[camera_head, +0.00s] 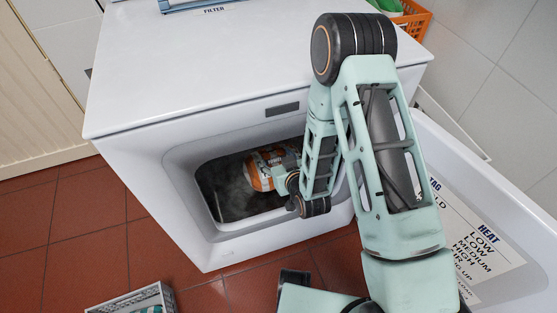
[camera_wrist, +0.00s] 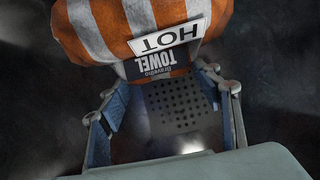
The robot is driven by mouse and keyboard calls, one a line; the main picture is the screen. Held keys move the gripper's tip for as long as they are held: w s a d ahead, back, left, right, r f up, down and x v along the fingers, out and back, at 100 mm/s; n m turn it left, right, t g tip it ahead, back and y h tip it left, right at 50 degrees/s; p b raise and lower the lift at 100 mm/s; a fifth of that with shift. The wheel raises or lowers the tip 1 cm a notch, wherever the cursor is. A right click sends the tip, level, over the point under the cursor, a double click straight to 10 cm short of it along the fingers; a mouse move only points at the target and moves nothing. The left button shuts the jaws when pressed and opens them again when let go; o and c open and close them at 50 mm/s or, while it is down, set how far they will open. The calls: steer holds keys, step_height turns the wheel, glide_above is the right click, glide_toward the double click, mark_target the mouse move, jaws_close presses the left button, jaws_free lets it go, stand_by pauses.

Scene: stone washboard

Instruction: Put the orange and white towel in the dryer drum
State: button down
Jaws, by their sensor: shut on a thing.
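The orange and white towel (camera_head: 262,168) is inside the opening of the dryer (camera_head: 190,165), in front of the dark drum (camera_head: 228,190). In the wrist view the rolled, striped towel (camera_wrist: 105,25) fills the upper part, with a "HOT" tag and a dark towel label facing me. My gripper (camera_wrist: 165,85) is shut on the towel at its label side. In the head view my gripper is largely hidden behind my own wrist, and the arm reaches into the drum from the right. Dark drum wall surrounds the towel in the wrist view.
The dryer door (camera_head: 500,240) stands open at the right, with printed heat settings on it. A white basket (camera_head: 135,302) with things in it is on the red tiled floor. An orange crate (camera_head: 412,18) stands behind the dryer. The dryer top is mostly clear.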

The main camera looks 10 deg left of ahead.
steer(key=w+f+b, duration=0.1)
steer(key=w+f, duration=0.2)
steer(key=w+f+b, duration=0.1)
steer(key=w+f, duration=0.2)
steer(key=w, duration=0.1)
steer(key=shift+w+f, duration=0.2)
steer(key=shift+f, duration=0.15)
steer(key=c, duration=2.7)
jaws_free()
steer(key=shift+w+a+f+b, duration=0.1)
steer(key=shift+f+b, duration=0.6)
steer(key=shift+f, duration=0.85)
steer(key=shift+c, duration=0.2)
jaws_close()
steer(key=shift+f, duration=0.15)
steer(key=o, duration=2.1)
jaws_free()
steer(key=shift+f, duration=0.1)
steer(key=shift+r, duration=0.2)
steer(key=p+v, duration=0.2)
steer(key=v, duration=1)
steer(key=shift+f+p, duration=0.15)
steer(key=shift+p, duration=0.15)
